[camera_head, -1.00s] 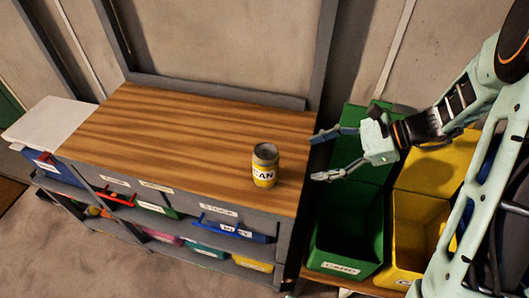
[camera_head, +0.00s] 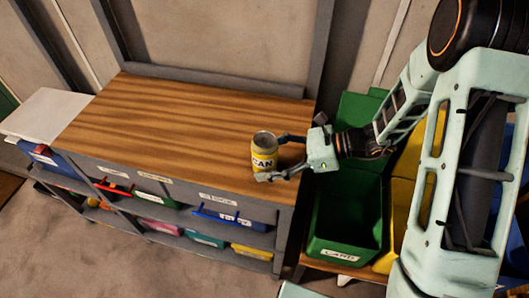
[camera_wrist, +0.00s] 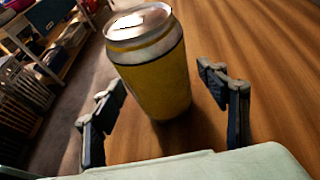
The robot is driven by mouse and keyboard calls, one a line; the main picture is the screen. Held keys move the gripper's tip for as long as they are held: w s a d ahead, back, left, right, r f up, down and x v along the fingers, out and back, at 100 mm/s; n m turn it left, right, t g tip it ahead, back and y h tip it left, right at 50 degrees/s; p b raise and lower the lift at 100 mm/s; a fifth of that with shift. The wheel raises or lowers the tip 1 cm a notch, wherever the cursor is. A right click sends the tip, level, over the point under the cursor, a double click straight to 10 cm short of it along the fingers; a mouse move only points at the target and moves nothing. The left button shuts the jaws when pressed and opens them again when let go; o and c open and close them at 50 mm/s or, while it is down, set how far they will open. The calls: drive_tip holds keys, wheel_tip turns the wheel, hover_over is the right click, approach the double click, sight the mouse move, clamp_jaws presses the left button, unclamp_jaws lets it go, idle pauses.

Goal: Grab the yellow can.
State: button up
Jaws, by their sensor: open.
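The yellow can (camera_head: 264,150) stands upright near the front right edge of the wooden workbench top. It has a silver top and a white label band. My gripper (camera_head: 280,157) is open at the can's right side, with its fingers reaching toward the can. In the wrist view the can (camera_wrist: 155,75) stands ahead, between and slightly beyond the two open fingers of my gripper (camera_wrist: 168,108). Both fingers look apart from the can there. The can's base is in view on the wood.
The workbench top (camera_head: 180,120) is otherwise clear. Shelves with several coloured bins, including a blue one (camera_head: 228,218), are below it. A green bin (camera_head: 345,215) and a yellow bin (camera_head: 399,205) stand to the right, under my arm. A white surface (camera_head: 45,112) is at the left.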

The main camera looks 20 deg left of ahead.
drive_tip(key=shift+s+a+f, duration=0.15)
drive_tip(key=shift+a+f, duration=0.05)
drive_tip(key=shift+a, duration=0.2)
drive_tip(key=shift+c, duration=0.3)
drive_tip(key=c, duration=0.9)
drive_tip(key=shift+r, duration=0.1)
